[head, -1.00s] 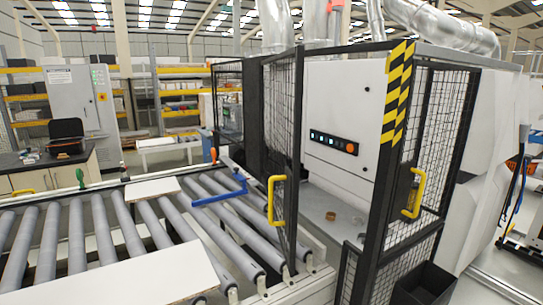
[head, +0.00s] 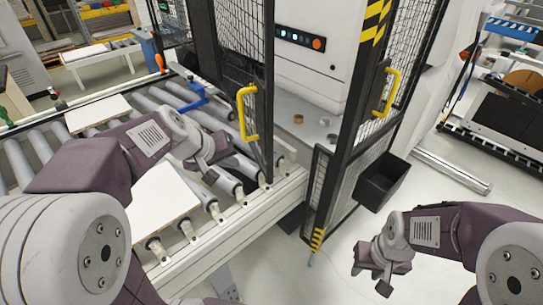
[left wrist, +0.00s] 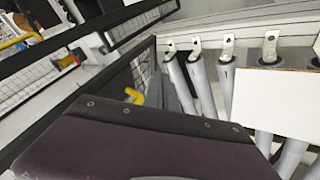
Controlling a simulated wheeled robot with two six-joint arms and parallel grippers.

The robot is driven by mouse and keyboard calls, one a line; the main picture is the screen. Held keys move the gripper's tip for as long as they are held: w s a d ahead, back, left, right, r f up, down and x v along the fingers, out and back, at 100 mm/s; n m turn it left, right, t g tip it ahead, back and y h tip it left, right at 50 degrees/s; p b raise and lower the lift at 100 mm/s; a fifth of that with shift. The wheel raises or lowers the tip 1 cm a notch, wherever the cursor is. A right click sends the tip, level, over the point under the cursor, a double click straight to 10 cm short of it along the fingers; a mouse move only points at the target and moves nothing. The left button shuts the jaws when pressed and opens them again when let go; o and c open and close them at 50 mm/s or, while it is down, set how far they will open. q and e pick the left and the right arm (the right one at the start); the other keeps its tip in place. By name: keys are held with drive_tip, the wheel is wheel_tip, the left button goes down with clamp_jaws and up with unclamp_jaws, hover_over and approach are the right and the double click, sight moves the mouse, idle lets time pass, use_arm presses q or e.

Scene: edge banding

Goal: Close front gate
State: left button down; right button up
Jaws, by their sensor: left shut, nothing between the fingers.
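A black-framed mesh gate panel (head: 266,60) with a yellow handle (head: 248,113) stands over the roller conveyor, beside an opening in the machine's front. A second mesh panel (head: 408,55) with a yellow handle (head: 386,92) stands right of the opening, behind a striped post. I cannot tell which is the front gate. My left gripper (head: 218,165) is shut and empty over the rollers, left of and below the nearer handle, apart from it. In the left wrist view my dark wrist housing hides the fingers; a yellow handle (left wrist: 134,96) shows beyond it. My right gripper (head: 371,277) hangs over the floor, its jaws unclear.
The roller conveyor (head: 160,105) carries white boards (head: 160,205) and a blue bar (head: 190,98). A black bin (head: 383,182) sits right of the machine's corner post. Loose rings (head: 298,119) lie on the surface inside the opening. The floor at front right is clear.

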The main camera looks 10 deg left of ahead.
use_arm(q)
drive_tip(key=w+d+f+p, duration=0.1)
drive_tip(key=w+d+f, duration=0.4)
drive_tip(key=w+f, duration=0.2)
drive_tip(key=shift+d+f, duration=0.3)
drive_tip(key=shift+f, duration=0.2)
drive_tip(key=shift+w, duration=0.1)
